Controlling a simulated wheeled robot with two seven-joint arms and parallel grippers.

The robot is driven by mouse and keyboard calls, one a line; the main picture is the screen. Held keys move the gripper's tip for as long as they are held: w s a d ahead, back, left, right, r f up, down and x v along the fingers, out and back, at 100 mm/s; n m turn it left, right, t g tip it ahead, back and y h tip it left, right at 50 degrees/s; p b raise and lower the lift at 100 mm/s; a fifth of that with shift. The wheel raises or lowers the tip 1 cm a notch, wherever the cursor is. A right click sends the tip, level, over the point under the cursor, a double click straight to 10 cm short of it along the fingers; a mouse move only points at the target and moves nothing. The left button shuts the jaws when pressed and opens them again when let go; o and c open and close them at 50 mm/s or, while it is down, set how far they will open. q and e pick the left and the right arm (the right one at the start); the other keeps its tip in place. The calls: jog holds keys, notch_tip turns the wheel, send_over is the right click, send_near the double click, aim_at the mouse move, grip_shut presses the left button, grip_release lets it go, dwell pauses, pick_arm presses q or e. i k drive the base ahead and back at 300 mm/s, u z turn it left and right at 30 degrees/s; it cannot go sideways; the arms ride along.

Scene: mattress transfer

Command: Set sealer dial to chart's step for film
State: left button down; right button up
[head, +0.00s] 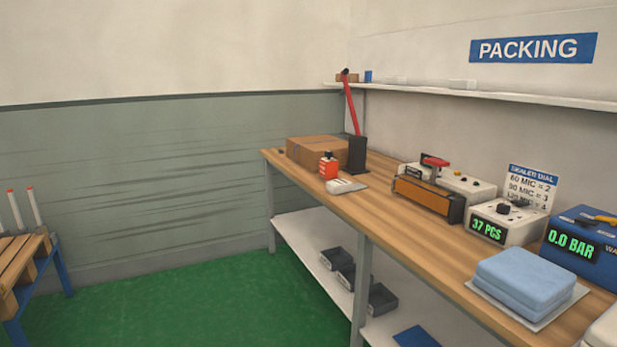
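The chart (533,188) stands at the back of the bench on the right, headed SEALER DIAL. Its lines appear to read 60 MIC = 2, 90 MIC = 3 and 120 MIC = 4; the last is partly covered. The white sealer (470,186) has a dark front with an orange-brown bar and a red handle. Small knobs show on its top, too small to read a setting. A white box (491,231) reading 37 PCS stands right of it, with a black knob (506,208) on top. I cannot make out a film thickness label. Neither gripper is in view.
Pallets (20,262) stand far left.

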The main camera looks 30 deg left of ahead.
aim_at(504, 210)
jog(key=u, duration=1)
jog(key=i, duration=2.8)
jog(key=z, duration=0.75)
